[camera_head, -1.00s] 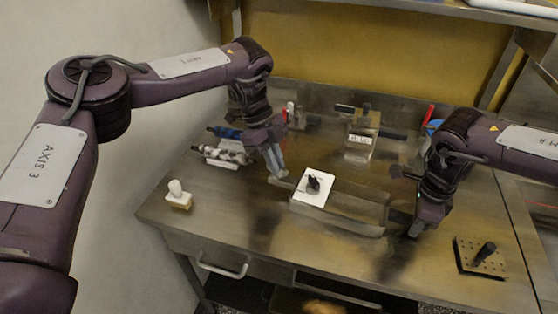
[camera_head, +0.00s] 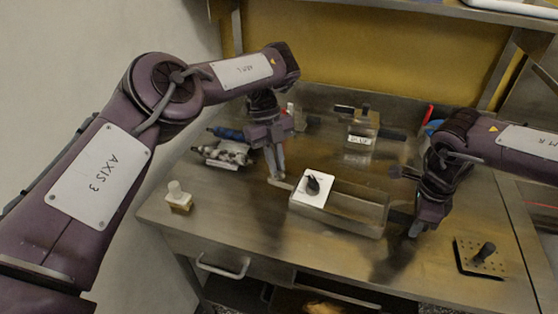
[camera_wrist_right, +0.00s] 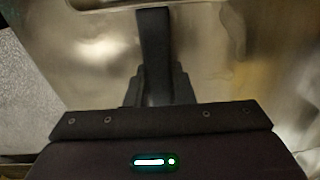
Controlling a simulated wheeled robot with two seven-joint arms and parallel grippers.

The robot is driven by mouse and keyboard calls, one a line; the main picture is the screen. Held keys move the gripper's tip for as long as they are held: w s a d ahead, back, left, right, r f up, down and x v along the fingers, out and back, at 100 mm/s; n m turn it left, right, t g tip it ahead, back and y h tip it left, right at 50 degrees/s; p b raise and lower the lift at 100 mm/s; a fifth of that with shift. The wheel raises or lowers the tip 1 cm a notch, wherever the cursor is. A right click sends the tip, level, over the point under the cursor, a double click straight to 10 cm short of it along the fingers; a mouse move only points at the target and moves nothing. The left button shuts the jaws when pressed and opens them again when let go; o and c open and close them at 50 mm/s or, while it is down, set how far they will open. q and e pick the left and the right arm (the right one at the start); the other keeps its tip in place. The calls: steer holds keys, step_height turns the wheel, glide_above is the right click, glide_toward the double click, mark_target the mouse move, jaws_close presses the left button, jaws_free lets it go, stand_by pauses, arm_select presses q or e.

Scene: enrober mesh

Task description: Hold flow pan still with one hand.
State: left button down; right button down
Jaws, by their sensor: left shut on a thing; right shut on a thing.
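The flow pan (camera_head: 350,216) is a long shallow metal pan in the middle of the steel table. A white square plate (camera_head: 307,199) with a black knob (camera_head: 313,184) sits over its left part. My left gripper (camera_head: 277,176) points down and is shut at the pan's left end, on what looks like its end handle. My right gripper (camera_head: 415,229) is shut at the pan's right end, with the grip itself hard to make out. In the right wrist view the right gripper's dark fingers (camera_wrist_right: 154,50) appear closed, and what they hold is hidden.
A white-topped block (camera_head: 179,197) stands at the front left. Rollers (camera_head: 226,153) lie behind on the left, and a labelled clear container (camera_head: 361,135) stands behind the pan.

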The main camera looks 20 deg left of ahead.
arm_select(q)
steer(key=c, duration=1.5)
jaws_free()
steer(key=shift+f+n, duration=0.1)
steer(key=shift+n, duration=0.3)
